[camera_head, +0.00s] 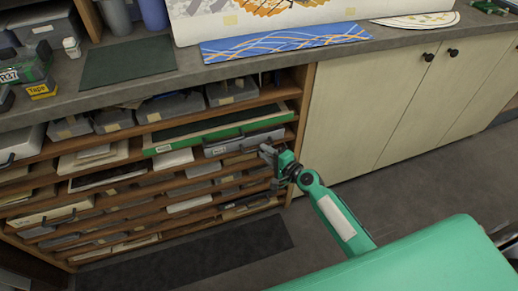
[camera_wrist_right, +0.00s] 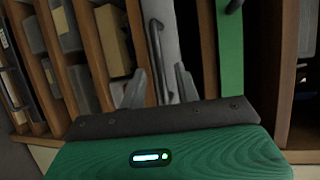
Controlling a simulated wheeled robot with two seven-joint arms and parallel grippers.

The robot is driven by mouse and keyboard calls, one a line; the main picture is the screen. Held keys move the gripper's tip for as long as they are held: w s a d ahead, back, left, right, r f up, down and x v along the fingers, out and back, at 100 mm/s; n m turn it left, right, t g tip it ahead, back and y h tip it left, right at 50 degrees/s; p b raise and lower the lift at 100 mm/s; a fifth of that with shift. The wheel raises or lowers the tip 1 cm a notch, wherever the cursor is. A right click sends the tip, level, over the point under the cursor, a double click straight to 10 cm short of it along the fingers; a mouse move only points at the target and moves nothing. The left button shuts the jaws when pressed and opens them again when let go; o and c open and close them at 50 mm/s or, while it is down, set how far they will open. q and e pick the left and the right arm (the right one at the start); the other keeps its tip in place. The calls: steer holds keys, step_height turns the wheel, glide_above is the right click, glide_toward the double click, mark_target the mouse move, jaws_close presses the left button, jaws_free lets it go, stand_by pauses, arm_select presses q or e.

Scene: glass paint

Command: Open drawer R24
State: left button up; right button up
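A rack of flat drawers (camera_head: 300,110) fills the left under the counter; no label R24 is readable. A grey drawer front (camera_head: 240,143) sits in the rack by my right gripper (camera_head: 267,153). In the right wrist view, this grey front (camera_wrist_right: 168,25) stands upright in the turned picture and carries a long bar handle (camera_wrist_right: 155,60). My right gripper (camera_wrist_right: 157,88) is open, with one fingertip on each side of the handle's line. I cannot tell whether the fingers touch the handle. My left gripper is not in view.
A green-edged drawer (camera_head: 215,133) sticks out just above the grey one. Pale cabinet doors (camera_head: 365,105) stand right of the rack. The counter above holds a blue patterned strip (camera_head: 285,43) and a dark mat (camera_head: 128,62). The floor (camera_head: 420,180) before the cabinets is clear.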

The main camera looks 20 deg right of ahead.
steer(key=shift+x, duration=2.05)
steer(key=shift+f, duration=0.1)
jaws_close()
